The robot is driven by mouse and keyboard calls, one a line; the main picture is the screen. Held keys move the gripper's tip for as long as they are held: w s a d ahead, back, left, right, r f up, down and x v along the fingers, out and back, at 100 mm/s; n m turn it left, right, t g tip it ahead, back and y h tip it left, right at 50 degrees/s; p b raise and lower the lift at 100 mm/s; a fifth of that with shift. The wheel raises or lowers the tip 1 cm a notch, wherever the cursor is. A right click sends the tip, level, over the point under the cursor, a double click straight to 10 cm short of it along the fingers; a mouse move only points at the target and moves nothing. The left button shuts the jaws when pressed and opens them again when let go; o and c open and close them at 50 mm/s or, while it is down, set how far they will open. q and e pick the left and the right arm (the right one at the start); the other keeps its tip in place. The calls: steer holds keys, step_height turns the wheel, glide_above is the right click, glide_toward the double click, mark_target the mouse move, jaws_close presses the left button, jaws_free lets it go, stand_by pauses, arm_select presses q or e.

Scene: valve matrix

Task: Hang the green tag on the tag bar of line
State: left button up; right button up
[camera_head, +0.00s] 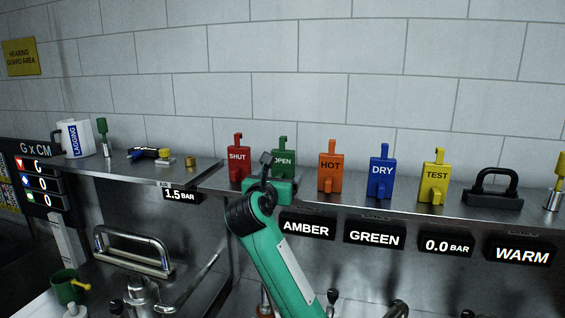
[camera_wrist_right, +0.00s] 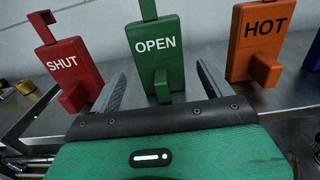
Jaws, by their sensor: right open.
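The green tag, marked OPEN, stands upright on the steel shelf between the red and orange tags; in the head view (camera_head: 286,160) its lower part is hidden by my right gripper. In the right wrist view the green tag (camera_wrist_right: 157,45) is straight ahead, its grip block between the open fingers. My right gripper (camera_head: 266,166) is open, and in the wrist view (camera_wrist_right: 160,85) its two fingers point at the tag from either side. I cannot tell whether they touch it. I cannot pick out a tag bar. My left gripper is not in view.
Red SHUT (camera_head: 239,160), orange HOT (camera_head: 330,168), blue DRY (camera_head: 381,174) and yellow TEST (camera_head: 433,178) tags share the shelf (camera_head: 345,200). A black handled block (camera_head: 492,190) stands right. Display signs such as AMBER (camera_head: 306,226) hang below. A chrome handle (camera_head: 135,262) is lower left.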

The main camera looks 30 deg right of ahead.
steer(key=shift+p+x, duration=0.3)
steer(key=shift+x, duration=0.95)
steer(key=shift+s+a, duration=0.1)
steer(key=shift+c, duration=1.3)
steer(key=c, duration=1)
steer(key=shift+o, duration=0.2)
steer(key=shift+r, duration=0.1)
